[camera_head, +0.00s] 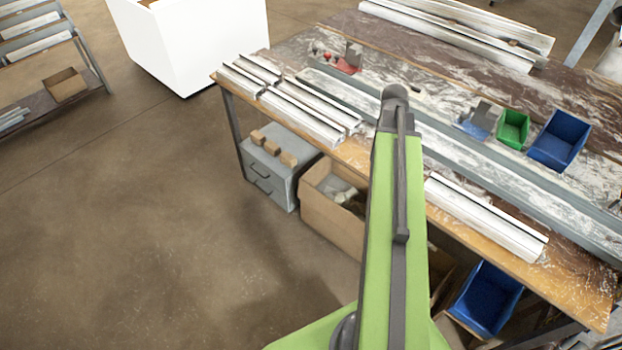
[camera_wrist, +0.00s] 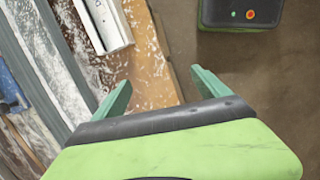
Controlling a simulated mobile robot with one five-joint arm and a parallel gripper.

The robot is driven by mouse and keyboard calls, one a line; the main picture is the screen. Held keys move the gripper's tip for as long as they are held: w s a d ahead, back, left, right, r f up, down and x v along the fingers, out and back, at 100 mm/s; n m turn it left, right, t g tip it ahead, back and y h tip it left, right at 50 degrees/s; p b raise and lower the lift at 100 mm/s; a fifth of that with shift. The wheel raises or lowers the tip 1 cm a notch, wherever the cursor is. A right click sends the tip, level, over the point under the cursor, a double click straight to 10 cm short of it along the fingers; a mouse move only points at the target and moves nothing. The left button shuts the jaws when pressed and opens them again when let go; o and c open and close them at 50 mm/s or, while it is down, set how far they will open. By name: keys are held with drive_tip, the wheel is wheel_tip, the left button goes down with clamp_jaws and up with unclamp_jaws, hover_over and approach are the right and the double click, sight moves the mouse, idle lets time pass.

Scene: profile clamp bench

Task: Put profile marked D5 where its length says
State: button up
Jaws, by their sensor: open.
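Several pale metal profiles (camera_head: 300,117) lie side by side at the left end of the bench's front edge. Another profile (camera_head: 487,216) lies alone along the front edge, right of my arm. No marking is legible, so I cannot tell which one is D5. A grey rail (camera_head: 540,178) runs lengthwise along the bench, with a red clamp (camera_head: 347,64) near its left end and a grey-blue one (camera_head: 479,121) farther right. In the wrist view my gripper (camera_wrist: 160,90) is open and empty, over the bench edge. The end of a profile (camera_wrist: 104,26) lies beyond its left finger.
A green bin (camera_head: 513,129) and a blue bin (camera_head: 560,139) stand on the bench's right part. More long profiles (camera_head: 460,28) lie at the back. A grey drawer box (camera_head: 270,172) and a cardboard box (camera_head: 332,215) stand below. The floor at left is clear.

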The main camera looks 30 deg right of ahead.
drive_tip(key=w+a+m, duration=0.1)
drive_tip(key=w+a, duration=0.2)
drive_tip(key=a, duration=0.9)
drive_tip(key=w+a+t+y, duration=0.1)
drive_tip(key=w+a, duration=0.2)
drive_tip(key=a, duration=1)
drive_tip(key=w+a+m+t+y, duration=0.1)
drive_tip(key=w+a, duration=0.3)
drive_tip(key=a, duration=0.9)
drive_tip(key=shift+a+f+m, duration=0.2)
drive_tip(key=shift+f+m, duration=0.1)
